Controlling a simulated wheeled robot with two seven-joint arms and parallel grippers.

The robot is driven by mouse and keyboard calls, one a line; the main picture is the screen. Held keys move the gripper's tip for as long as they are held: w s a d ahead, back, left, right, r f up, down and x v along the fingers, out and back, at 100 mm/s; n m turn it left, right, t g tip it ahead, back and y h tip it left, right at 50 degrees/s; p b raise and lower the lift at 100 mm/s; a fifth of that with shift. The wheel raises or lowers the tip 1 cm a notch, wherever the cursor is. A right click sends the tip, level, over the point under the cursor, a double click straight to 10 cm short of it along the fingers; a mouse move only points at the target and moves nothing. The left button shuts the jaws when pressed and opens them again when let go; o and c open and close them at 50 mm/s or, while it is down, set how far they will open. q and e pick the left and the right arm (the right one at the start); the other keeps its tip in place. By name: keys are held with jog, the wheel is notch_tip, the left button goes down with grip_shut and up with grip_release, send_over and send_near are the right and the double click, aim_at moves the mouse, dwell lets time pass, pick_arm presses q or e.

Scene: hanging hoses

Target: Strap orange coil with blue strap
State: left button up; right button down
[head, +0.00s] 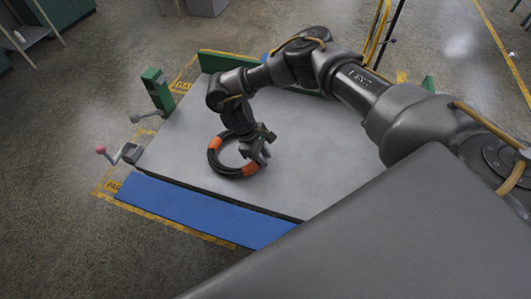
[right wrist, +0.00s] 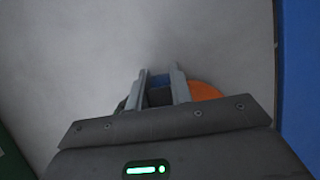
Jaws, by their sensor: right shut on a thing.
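The orange coil (head: 217,143) is a ring of black hose with orange sections, lying on the grey table top; one orange part also shows in the right wrist view (right wrist: 205,91), just right of the fingers. My right gripper (head: 261,153) is low over the coil's right side, pointing down at the table. The strap's ends are hidden. My left gripper is not in view.
The table (head: 180,150) has a blue front edge (head: 200,207) and green edge pieces at the back. A green post (head: 158,90) and a crank with a red knob (head: 101,150) stand at its left. The table top around the coil is clear.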

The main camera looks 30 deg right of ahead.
jog(key=shift+a+f, duration=0.4)
jog(key=shift+f, duration=0.15)
jog(key=c, duration=1.3)
grip_release()
jog(key=shift+w+f, duration=0.1)
jog(key=shift+w, duration=0.05)
jog(key=shift+o, duration=0.7)
jog(key=shift+w, duration=0.25)
jog(key=shift+w+d, duration=0.1)
jog(key=shift+d, duration=0.05)
jog(key=v, duration=1.1)
jog(key=shift+b, duration=0.35)
jog(key=shift+d, duration=0.15)
